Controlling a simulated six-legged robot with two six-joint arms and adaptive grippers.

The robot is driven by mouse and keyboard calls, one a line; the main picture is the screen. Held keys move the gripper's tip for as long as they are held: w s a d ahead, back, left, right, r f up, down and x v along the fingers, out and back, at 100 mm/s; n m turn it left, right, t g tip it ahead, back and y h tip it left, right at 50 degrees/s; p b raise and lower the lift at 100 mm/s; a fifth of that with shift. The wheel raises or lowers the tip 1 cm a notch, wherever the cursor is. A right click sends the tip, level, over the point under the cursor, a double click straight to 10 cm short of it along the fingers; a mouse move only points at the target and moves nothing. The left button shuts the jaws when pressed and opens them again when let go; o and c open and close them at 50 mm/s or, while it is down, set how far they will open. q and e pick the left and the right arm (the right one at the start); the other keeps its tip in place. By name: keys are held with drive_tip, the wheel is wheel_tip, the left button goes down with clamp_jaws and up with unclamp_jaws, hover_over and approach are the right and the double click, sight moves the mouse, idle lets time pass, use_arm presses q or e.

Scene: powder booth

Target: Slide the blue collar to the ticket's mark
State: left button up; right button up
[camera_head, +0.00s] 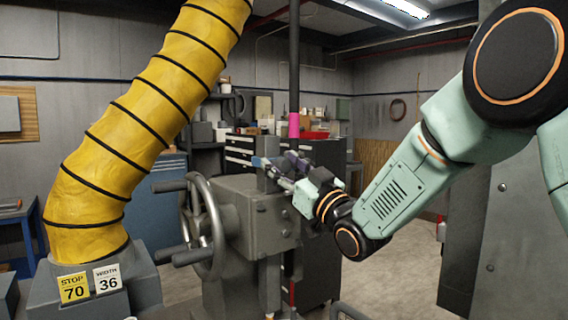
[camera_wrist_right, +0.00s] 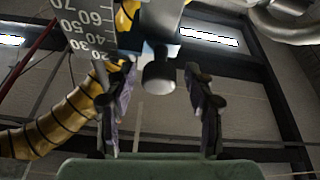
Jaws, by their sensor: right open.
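The yellow ticket (camera_head: 73,287) reads STOP 70. A white card (camera_head: 108,279) beside it reads WIDTH 36. Both are on the grey block below the yellow hose. My right gripper (camera_head: 281,163) is at the top of the grey handwheel machine. A scale plate (camera_wrist_right: 85,22) with numbers up to 70 is upper left. My left gripper is out of view.
The handwheel (camera_head: 205,228) sticks out left of the machine (camera_head: 255,212). A thick yellow hose (camera_head: 135,130) fills the left side. A vertical pole with a pink sleeve (camera_head: 294,125) rises behind my gripper. A grey cabinet (camera_head: 500,240) stands at the right.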

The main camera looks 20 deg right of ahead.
drive_tip(key=shift+d, duration=0.1)
drive_tip(key=shift+c, duration=0.7)
drive_tip(key=c, duration=0.5)
clamp_jaws()
drive_tip(key=shift+w+f, duration=0.1)
